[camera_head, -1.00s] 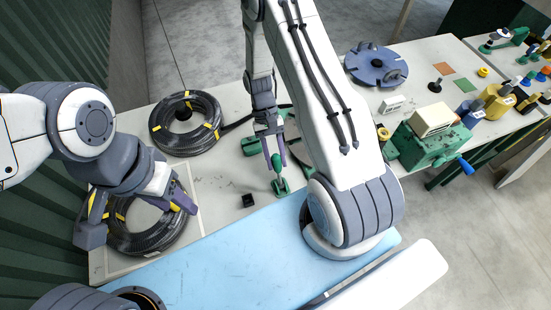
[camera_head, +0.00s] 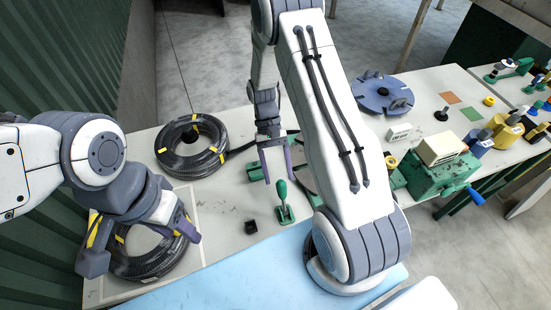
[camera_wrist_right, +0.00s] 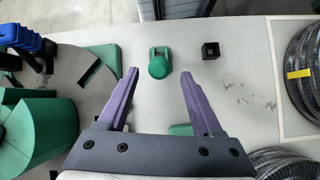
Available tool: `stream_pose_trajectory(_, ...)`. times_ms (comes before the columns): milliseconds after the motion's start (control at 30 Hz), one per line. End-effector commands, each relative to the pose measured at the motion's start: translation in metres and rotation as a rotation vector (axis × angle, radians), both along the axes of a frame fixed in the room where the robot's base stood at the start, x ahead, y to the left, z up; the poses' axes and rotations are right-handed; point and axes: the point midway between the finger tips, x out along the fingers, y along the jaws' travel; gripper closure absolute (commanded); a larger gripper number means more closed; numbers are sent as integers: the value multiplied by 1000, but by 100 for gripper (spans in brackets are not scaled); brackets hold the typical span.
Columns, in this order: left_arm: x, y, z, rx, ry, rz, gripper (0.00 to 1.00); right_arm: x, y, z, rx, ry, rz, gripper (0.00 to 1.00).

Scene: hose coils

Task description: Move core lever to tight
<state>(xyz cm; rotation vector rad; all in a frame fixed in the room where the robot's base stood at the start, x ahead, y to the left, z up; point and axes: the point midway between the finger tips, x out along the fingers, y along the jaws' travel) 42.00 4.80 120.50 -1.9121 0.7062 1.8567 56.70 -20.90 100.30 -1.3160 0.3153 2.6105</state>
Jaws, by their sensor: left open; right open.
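The core lever (camera_head: 283,195), with a green rounded handle on a small green base, stands on the table near its front edge. In the right wrist view its handle (camera_wrist_right: 159,68) shows ahead, between the fingertip lines. My right gripper (camera_head: 277,172) is open and empty, just behind the lever in the head view, and its fingers appear clear of the handle. I cannot make out any tight marking. My left gripper (camera_head: 140,246) is open above the lower black hose coil (camera_head: 150,268), which it partly hides.
A second hose coil (camera_head: 192,148) lies at the back left. A small black block (camera_head: 250,227) sits left of the lever. A blue-grey disc (camera_head: 380,95) and a green machine with a blue handle (camera_head: 440,176) stand right. A light blue surface (camera_head: 235,275) borders the front edge.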

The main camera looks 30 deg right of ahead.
Motion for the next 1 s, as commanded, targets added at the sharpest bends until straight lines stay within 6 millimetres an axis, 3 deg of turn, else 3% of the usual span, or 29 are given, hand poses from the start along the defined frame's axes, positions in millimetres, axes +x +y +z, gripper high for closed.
stream_pose_trajectory(100, 0, 0, -12, 0, 0, 2, 50, 17, -3, 17, -1, -8, 0, 33)
stream_pose_trajectory(400, 0, 0, -21, 0, 0, 4, 50, 38, -6, 50, 0, -4, 0, 33)
stream_pose_trajectory(1000, 0, 0, -21, 0, 0, 4, 50, 39, -6, 53, -1, -2, 0, 33)
